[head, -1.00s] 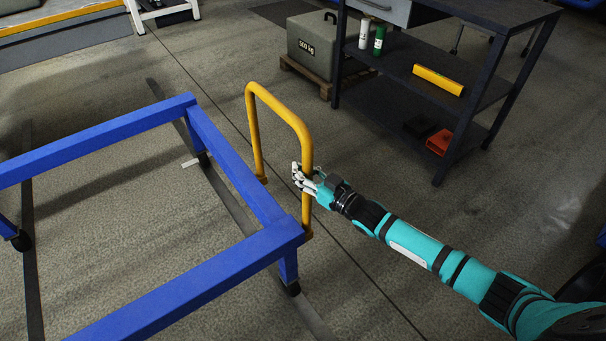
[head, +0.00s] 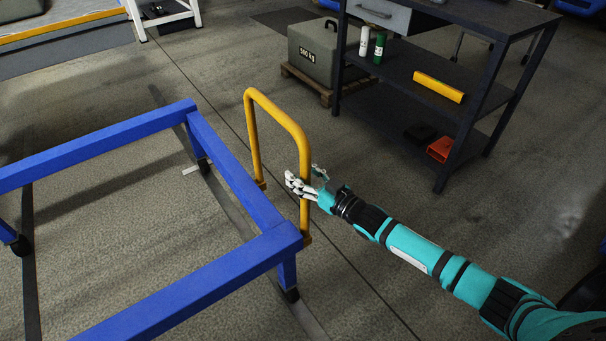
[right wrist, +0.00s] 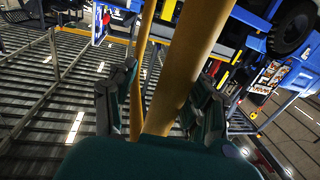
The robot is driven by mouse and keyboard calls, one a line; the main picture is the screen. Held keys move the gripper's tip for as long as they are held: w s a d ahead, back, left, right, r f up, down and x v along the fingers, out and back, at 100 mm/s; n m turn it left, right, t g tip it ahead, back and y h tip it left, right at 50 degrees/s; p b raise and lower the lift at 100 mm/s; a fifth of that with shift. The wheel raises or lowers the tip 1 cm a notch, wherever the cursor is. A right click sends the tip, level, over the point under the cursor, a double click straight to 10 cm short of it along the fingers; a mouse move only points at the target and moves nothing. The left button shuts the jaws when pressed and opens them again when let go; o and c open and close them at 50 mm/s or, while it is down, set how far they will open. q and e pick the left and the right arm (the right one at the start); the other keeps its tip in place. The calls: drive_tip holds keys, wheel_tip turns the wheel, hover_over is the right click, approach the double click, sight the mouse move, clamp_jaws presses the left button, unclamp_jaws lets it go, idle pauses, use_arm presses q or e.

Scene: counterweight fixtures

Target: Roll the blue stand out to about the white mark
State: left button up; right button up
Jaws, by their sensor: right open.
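The blue stand (head: 238,186) is a low rectangular frame on dark casters at the left of the head view. A yellow hoop handle (head: 254,140) stands upright at its right side. My right gripper (head: 307,178) is open, with its fingers on either side of the handle's near post. In the right wrist view the yellow handle (right wrist: 188,65) passes between the spread fingers (right wrist: 163,95); I cannot tell whether they touch it. A short white mark (head: 190,169) lies on the floor just left of the stand's far right caster. My left gripper is out of view.
A dark shelf table (head: 400,75) with bottles, a yellow bar and a red-orange item stands at the upper right. A grey 500 kg weight (head: 312,50) sits on a pallet behind it. Dark floor tracks (head: 29,270) run under the stand. Floor right of the handle is open.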

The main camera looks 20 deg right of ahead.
drive_tip(key=shift+s, duration=0.1)
drive_tip(key=shift+s+f, duration=0.1)
drive_tip(key=shift+s, duration=0.1)
drive_tip(key=v, duration=1.1)
drive_tip(key=shift+d, duration=0.3)
drive_tip(key=shift+s, duration=0.15)
